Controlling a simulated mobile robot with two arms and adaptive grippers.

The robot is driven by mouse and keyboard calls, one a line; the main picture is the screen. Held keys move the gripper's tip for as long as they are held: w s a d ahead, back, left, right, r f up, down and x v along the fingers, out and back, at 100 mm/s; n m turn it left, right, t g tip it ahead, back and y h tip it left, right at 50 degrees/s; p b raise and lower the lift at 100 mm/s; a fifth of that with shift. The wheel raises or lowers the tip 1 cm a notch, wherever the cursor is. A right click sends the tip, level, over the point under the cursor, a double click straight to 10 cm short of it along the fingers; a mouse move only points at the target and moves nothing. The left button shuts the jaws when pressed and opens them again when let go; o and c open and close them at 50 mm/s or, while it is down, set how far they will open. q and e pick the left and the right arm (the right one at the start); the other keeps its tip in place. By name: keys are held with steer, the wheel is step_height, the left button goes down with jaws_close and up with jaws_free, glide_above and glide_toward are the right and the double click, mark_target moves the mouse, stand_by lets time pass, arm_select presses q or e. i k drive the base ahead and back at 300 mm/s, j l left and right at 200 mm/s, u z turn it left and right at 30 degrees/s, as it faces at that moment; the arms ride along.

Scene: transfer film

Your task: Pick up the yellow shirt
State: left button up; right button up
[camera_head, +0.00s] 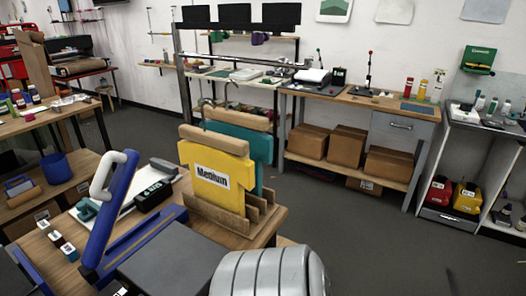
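The yellow shirt (200,180) stands upright on the near table, with a label reading "Medium" on its front. It hangs below a thick light-wood hanger (213,138) with a metal hook. Its lower edge sits at a slotted wooden rack (228,226). A teal shirt (262,146) on a similar hanger stands close behind it to the right. The yellow shirt covers part of the teal one. Neither of my grippers is in view.
A blue press with a white handle (104,176) stands left of the shirts on the near table. A black box (153,196) lies between them. A grey ridged rounded shape fills the bottom centre. Open floor (345,235) lies to the right, before a workbench with cardboard boxes (346,146).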

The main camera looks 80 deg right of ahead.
mark_target(220, 170)
steer(key=z, duration=2.25)
steer(key=k, duration=0.25)
